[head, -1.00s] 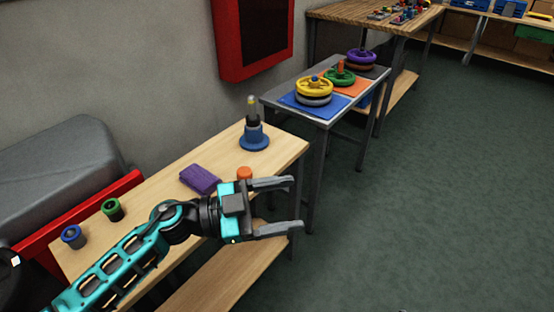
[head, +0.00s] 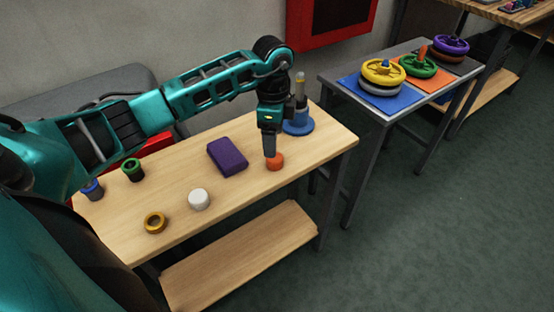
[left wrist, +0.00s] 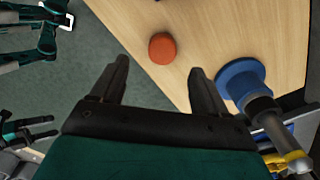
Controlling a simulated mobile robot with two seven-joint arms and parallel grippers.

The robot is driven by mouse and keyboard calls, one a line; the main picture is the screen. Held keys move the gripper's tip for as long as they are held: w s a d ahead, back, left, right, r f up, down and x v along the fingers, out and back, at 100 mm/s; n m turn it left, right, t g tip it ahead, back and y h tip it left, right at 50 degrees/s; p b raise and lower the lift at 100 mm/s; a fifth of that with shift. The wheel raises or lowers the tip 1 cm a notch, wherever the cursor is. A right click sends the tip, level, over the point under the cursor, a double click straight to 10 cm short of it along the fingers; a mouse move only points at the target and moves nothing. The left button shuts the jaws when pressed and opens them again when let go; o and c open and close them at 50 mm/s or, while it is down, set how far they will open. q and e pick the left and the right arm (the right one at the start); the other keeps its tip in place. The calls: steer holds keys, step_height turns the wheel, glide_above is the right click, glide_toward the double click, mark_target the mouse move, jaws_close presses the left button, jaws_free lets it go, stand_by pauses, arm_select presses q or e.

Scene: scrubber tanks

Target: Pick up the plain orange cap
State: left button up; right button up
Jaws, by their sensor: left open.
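The plain orange cap (head: 276,163) lies on the wooden bench near its right end. My left gripper (head: 270,155) points down just above and beside it, its fingers partly overlapping the cap in the head view. In the left wrist view the gripper (left wrist: 160,68) is open, and the orange cap (left wrist: 162,48) shows beyond the fingertips, roughly between them, with nothing held. The gap in height between fingertips and cap is hard to tell.
A blue-based post (head: 298,124) stands close behind the gripper. A purple block (head: 228,157), white cap (head: 199,199), gold ring (head: 155,222), green cap (head: 132,170) and blue cap (head: 92,189) are on the bench (head: 250,205). A grey table (head: 400,114) with handwheels stands at right.

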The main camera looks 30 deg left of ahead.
mark_target(275, 161)
arm_select(q)
steer(key=f, duration=0.5)
steer(key=f+b, duration=0.1)
steer(key=f, duration=0.1)
steer(key=shift+w+f, duration=0.2)
steer(key=shift+w, duration=0.05)
steer(key=shift+c, duration=0.2)
steer(key=c, duration=1.1)
